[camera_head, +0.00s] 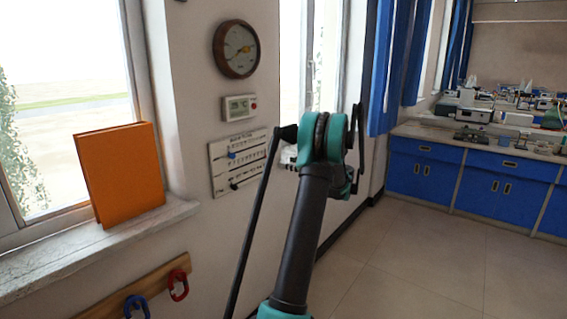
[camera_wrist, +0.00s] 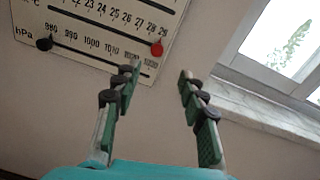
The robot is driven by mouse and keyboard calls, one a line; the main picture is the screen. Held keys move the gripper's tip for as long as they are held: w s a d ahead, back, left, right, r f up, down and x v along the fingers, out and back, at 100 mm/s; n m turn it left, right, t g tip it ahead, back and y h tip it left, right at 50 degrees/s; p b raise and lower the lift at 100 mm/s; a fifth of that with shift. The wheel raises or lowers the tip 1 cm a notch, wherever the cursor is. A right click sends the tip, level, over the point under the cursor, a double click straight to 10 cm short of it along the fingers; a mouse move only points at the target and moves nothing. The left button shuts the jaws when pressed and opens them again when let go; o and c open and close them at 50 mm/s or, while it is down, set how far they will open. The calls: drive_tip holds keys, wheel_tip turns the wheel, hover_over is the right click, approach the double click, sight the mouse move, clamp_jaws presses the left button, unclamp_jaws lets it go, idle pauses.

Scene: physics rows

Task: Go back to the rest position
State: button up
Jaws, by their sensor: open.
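My gripper (camera_wrist: 158,90) is open and empty in the wrist view, its two green-padded fingers spread apart. It is in front of the wall, below and beside a white scale panel (camera_wrist: 85,65). The panel has rows of numbers, a black knob at the left of the hPa row and a red knob at the right of the upper row. In the head view, my arm reaches up in front of the wall and hides the gripper's fingers. The panel also shows there (camera_head: 222,178), left of the arm, with a blue and a black knob visible.
A round dial (camera_head: 236,49) and a small digital display (camera_head: 239,107) hang above the panel. An orange book (camera_head: 119,172) stands on the window sill (camera_head: 60,245). A wooden rail (camera_head: 150,285) holds a blue and a red hook. Blue cabinets (camera_head: 425,175) stand at right; floor between is clear.

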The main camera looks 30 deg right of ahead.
drive_tip(key=shift+s+d, duration=0.25)
drive_tip(key=shift+s, duration=0.35)
drive_tip(key=s+a+f+n+g, duration=0.1)
drive_tip(key=a+f+n+g, duration=0.15)
drive_tip(key=a, duration=0.65)
drive_tip(key=a+f+n+g, duration=0.15)
drive_tip(key=a+n, duration=0.25)
drive_tip(key=a, duration=0.5)
drive_tip(key=s+a+f+n+g, duration=0.1)
drive_tip(key=a+n+g, duration=0.15)
drive_tip(key=a, duration=0.65)
drive_tip(key=s+a+f+n+g+h, duration=0.2)
drive_tip(key=s+a+f+n+g, duration=0.25)
drive_tip(key=s+a+n, duration=0.6)
drive_tip(key=s+a+f+n+h, duration=0.2)
drive_tip(key=s+a+f+n, duration=0.2)
drive_tip(key=s, duration=0.6)
drive_tip(key=s+a+f+n+g+h, duration=0.1)
drive_tip(key=s+a+f+n, duration=0.4)
drive_tip(key=s, duration=0.6)
drive_tip(key=shift+s+f+n+h, duration=0.25)
drive_tip(key=shift+f+n+h, duration=0.35)
drive_tip(key=shift+h, duration=0.3)
